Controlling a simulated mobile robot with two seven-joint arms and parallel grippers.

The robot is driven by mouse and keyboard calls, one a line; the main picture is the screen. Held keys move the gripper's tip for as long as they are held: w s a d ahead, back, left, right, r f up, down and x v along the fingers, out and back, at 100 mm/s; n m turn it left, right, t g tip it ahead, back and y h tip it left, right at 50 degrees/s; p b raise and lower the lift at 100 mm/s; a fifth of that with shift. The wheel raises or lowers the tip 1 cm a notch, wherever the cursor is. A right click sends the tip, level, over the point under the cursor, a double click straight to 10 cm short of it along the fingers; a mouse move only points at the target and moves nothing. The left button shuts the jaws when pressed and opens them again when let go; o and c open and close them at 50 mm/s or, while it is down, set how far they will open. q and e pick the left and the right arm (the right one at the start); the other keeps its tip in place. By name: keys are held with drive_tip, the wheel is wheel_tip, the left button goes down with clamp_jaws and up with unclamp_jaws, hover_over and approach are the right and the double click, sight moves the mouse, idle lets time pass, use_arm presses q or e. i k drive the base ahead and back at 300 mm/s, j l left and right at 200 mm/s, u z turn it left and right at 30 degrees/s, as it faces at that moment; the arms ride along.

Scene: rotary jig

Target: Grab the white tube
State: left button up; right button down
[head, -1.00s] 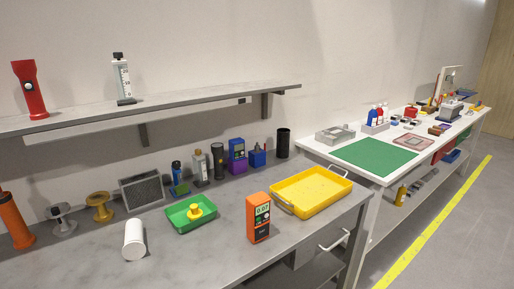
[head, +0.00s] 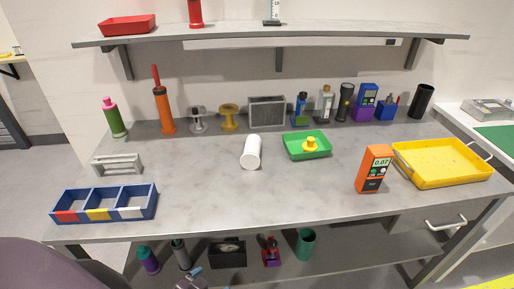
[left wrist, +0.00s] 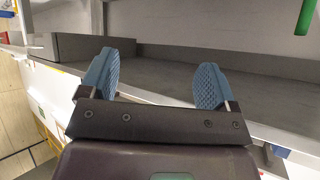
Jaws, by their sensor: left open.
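The white tube (head: 251,154) lies on its side on the grey bench top, near the middle of the head view, with its round end facing me. Nothing touches it. My left gripper (left wrist: 158,82) shows in the left wrist view, with its two blue ribbed fingers wide apart and nothing between them. The white tube is not seen in that view. My right gripper is not in view.
A green tray (head: 318,155) with a yellow piece stands right of the tube. An orange meter (head: 374,168) and a yellow tray (head: 438,182) are further right. A blue divided bin (head: 150,207) is front left. A shelf (head: 300,36) overhangs the back. Bench around the tube's front is clear.

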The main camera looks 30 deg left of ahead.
sight(250, 160)
drive_tip(key=l+u, duration=0.1)
drive_tip(key=u, duration=0.25)
drive_tip(key=l+u, duration=0.1)
drive_tip(key=u, duration=0.25)
drive_tip(key=l+u, duration=0.1)
drive_tip(key=u, duration=0.25)
